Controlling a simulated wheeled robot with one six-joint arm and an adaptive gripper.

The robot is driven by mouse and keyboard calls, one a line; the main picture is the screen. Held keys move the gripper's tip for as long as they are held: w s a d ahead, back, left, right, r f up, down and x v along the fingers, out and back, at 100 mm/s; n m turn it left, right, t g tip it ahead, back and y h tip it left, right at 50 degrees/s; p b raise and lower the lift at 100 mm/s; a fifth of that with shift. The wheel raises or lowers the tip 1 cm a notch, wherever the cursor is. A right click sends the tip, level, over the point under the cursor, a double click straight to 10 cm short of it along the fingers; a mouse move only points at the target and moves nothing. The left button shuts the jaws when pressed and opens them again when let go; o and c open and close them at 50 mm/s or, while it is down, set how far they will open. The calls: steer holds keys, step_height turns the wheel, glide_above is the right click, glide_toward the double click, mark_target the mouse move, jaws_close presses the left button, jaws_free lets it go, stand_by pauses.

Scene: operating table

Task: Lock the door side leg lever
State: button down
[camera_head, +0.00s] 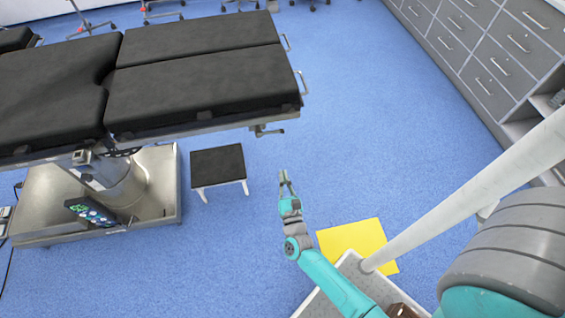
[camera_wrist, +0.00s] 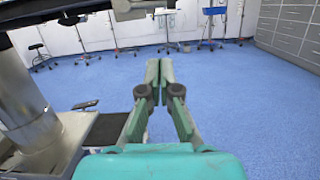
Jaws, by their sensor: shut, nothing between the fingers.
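The operating table (camera_head: 195,85) has black pads and two leg sections at its right end. A small metal lever (camera_head: 268,130) sticks out under the near corner of the near leg section; whether it is locked I cannot tell. My gripper (camera_head: 285,175) is apart from the lever, below and slightly right of it in the head view. In the wrist view my gripper (camera_wrist: 160,72) points forward, its fingers shut and empty. Grey metal table parts (camera_wrist: 140,8) show at the top of that view; I cannot tell which of them is the lever.
The silver table base (camera_head: 150,185) stands at the left with a hand control (camera_head: 90,212) by it. A black-topped step stool (camera_head: 217,161) stands under the table's near side. A yellow floor mat (camera_head: 352,240) lies near my base. Grey drawers line the right wall. Blue floor is clear between.

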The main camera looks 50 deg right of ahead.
steer(key=r+x, duration=0.2)
steer(key=x, duration=0.9)
steer(key=shift+r, duration=0.5)
steer(key=shift+d, duration=0.1)
steer(key=shift+w+d+r+n, duration=0.2)
steer(key=shift+r+n, duration=0.4)
steer(key=shift+r, duration=0.1)
